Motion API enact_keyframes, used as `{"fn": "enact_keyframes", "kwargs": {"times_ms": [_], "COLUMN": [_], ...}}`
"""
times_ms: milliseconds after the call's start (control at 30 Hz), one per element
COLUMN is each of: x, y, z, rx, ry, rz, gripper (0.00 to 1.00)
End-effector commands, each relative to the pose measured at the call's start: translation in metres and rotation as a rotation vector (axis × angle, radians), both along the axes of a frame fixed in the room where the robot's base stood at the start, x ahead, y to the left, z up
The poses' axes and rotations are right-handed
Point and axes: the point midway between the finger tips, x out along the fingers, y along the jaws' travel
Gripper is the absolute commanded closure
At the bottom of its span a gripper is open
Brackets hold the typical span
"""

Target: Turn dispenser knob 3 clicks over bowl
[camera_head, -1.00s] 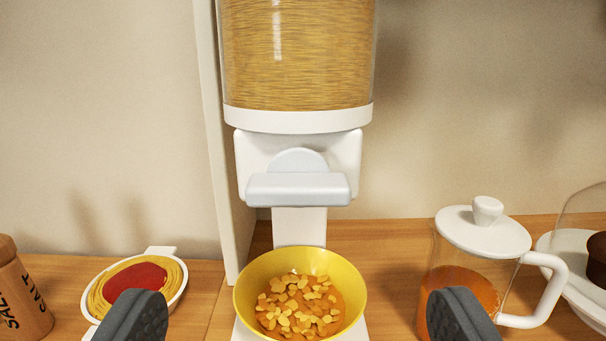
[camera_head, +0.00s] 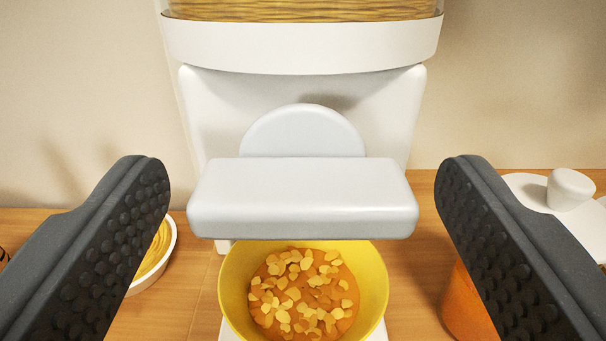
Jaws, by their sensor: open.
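The white dispenser (camera_head: 300,48) stands straight ahead, with a golden filling in its clear container above. Its pale knob (camera_head: 303,198) is a wide horizontal bar in front of a round hub (camera_head: 303,130). The yellow bowl (camera_head: 232,290) is below the knob and holds an orange-brown content topped with several yellow flakes. My gripper (camera_head: 303,190) is open, with one dark finger on each side of the knob bar. A gap shows between each finger and the bar ends. The rear rim of the bowl is hidden by the knob.
A white dish of pasta (camera_head: 163,252) is at the left, partly behind my left finger. Wooden counter (camera_head: 413,262) shows between.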

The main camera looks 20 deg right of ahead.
Motion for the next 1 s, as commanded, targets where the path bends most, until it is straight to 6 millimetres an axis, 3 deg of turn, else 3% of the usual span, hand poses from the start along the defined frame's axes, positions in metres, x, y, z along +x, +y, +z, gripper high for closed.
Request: {"fn": "enact_keyframes", "kwargs": {"times_ms": [267, 400, 433, 767, 1000], "x": [0.0006, 0.0006, 0.0005, 0.0006, 0.0006], "y": [-0.0004, -0.0004, -0.0004, 0.0019, 0.0017], "z": [0.0003, 0.0003, 0.0003, -0.0001, -0.0012], "rx": [0.0, 0.0, 0.0, 0.033, 0.158], "ry": [-0.001, -0.001, -0.001, -0.012, -0.052], "rz": [0.0, 0.0, 0.0, 0.003, 0.004], "gripper": [0.26, 0.65, 0.68, 0.68, 0.68]}}
